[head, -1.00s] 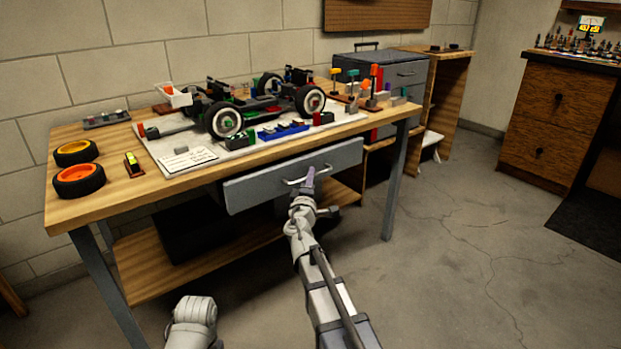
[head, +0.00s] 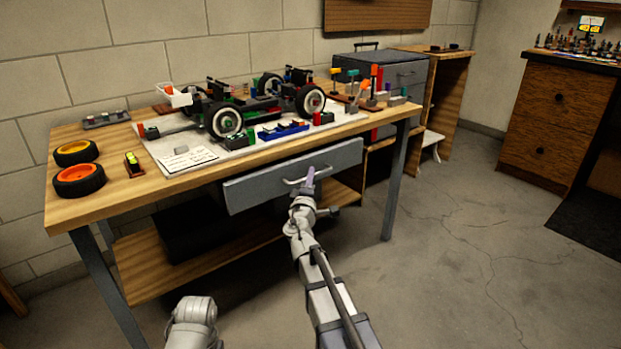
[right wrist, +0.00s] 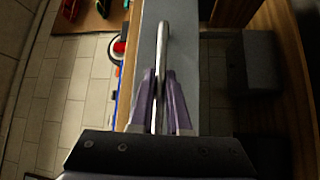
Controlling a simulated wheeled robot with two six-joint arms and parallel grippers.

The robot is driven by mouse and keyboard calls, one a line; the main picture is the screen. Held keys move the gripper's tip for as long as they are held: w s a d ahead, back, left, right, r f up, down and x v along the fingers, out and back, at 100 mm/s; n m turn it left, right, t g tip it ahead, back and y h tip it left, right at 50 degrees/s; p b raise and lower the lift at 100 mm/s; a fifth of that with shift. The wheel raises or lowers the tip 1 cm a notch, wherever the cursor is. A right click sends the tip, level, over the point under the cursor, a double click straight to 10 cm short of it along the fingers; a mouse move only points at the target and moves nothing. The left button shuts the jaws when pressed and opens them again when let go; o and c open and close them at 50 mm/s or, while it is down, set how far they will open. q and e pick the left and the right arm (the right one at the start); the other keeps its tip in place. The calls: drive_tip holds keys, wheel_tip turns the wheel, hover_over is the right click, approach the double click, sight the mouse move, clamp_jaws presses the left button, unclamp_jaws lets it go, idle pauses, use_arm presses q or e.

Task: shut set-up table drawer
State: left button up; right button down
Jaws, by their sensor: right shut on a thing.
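The set-up table (head: 110,200) has a wooden top and grey legs. Its grey drawer (head: 250,188) is under the front edge, and its front stands out a little from the table. A pale bar handle (head: 293,182) is on the drawer front. My right gripper (head: 309,178) is at the handle. In the right wrist view my right gripper's purple fingers (right wrist: 161,98) are closed around the handle bar (right wrist: 162,55), with the drawer front (right wrist: 148,40) just beyond. The left gripper is not in view; only part of my left arm shows at the bottom.
An RC car chassis (head: 262,104) stands on a white mat (head: 180,145) on the tabletop. Two orange-rimmed tyres (head: 79,180) lie at the left. A lower wooden shelf (head: 150,275) is under the drawer. Open concrete floor (head: 450,260) lies to the right.

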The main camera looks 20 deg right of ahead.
sight(302, 174)
drive_tip(key=w, duration=0.2)
drive_tip(key=w+a, duration=0.1)
drive_tip(key=w, duration=0.1)
drive_tip(key=shift+w+a, duration=0.1)
idle(0.3)
drive_tip(key=c, duration=0.9)
unclamp_jaws()
drive_tip(key=b+v, duration=0.1)
drive_tip(key=v, duration=0.7)
drive_tip(key=shift+r, duration=0.1)
